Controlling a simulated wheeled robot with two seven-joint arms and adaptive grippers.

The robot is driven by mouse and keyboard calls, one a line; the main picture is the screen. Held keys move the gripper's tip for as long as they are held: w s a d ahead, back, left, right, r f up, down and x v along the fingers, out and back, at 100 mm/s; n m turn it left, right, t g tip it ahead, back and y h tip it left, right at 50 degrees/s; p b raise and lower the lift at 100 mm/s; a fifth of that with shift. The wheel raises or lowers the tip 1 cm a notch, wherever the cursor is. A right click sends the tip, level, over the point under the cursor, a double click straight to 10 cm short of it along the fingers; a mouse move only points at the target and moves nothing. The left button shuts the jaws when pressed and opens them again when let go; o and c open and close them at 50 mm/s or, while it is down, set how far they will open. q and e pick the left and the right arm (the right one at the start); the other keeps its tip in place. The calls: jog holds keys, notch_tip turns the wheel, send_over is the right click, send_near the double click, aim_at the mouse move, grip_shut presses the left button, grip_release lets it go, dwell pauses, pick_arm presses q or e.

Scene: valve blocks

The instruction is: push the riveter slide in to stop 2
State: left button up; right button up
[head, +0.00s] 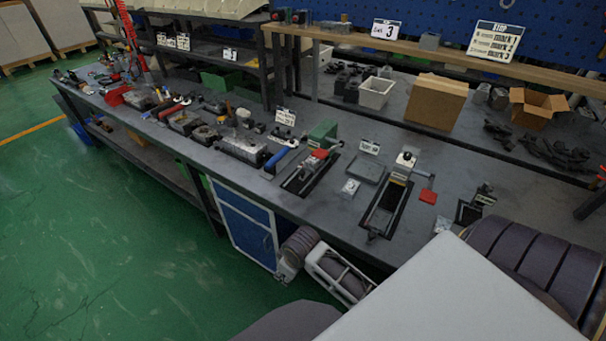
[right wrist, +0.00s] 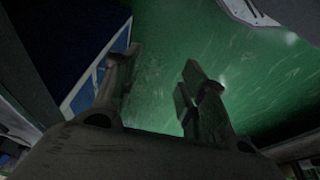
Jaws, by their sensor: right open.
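Two rail fixtures stand on the grey bench in the head view. One fixture (head: 307,172) has a green block at its back and a red part on it. The other fixture (head: 388,206) has a dark frame and a white-topped head at its back. I cannot tell for sure which carries the riveter slide, nor read its stops. My right gripper (right wrist: 158,88) is open and empty in the right wrist view, its two fingers apart over green floor. In the head view my right arm is low, in front of the bench edge, away from both fixtures. My left gripper is not in view.
The workbench (head: 330,222) runs along the picture, with several tools and blocks at its left. A red pad (head: 428,197) lies right of the dark fixture. A blue cabinet (head: 243,226) stands under the bench edge. Cardboard boxes (head: 436,102) stand behind. Green floor is clear at left.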

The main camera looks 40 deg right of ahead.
jog(key=s+d+f+m, duration=0.1)
jog(key=s+d+f, duration=0.1)
jog(key=s+f, duration=0.8)
jog(key=s+d+f+g, duration=0.1)
jog(key=s+f, duration=0.3)
jog(key=f, duration=1.2)
jog(key=s+d+f+m, duration=0.1)
jog(key=s+d+f, duration=0.1)
jog(key=s+f, duration=0.8)
jog(key=w+a+r, duration=0.2)
jog(key=w+r, duration=1.1)
jog(key=w, duration=0.3)
jog(key=w+d+r+n+t+h, duration=0.1)
jog(key=w+r+n, duration=0.15)
jog(key=r, duration=0.75)
jog(key=w+d+r+n+t+h, duration=0.1)
jog(key=w+r, duration=0.3)
jog(key=r, duration=0.6)
jog(key=w+d+r+n+t+h, duration=0.2)
jog(key=w+d+r+n+t, duration=0.2)
jog(key=w+d+r+n, duration=0.3)
jog(key=w+d+r+n+t+h, duration=0.2)
jog(key=w+d+r+n+t, duration=0.2)
jog(key=n, duration=1.4)
jog(key=w+d+r, duration=0.3)
jog(key=w+r, duration=0.2)
jog(key=shift+w+d+t, duration=0.3)
jog(key=shift+w+t, duration=0.1)
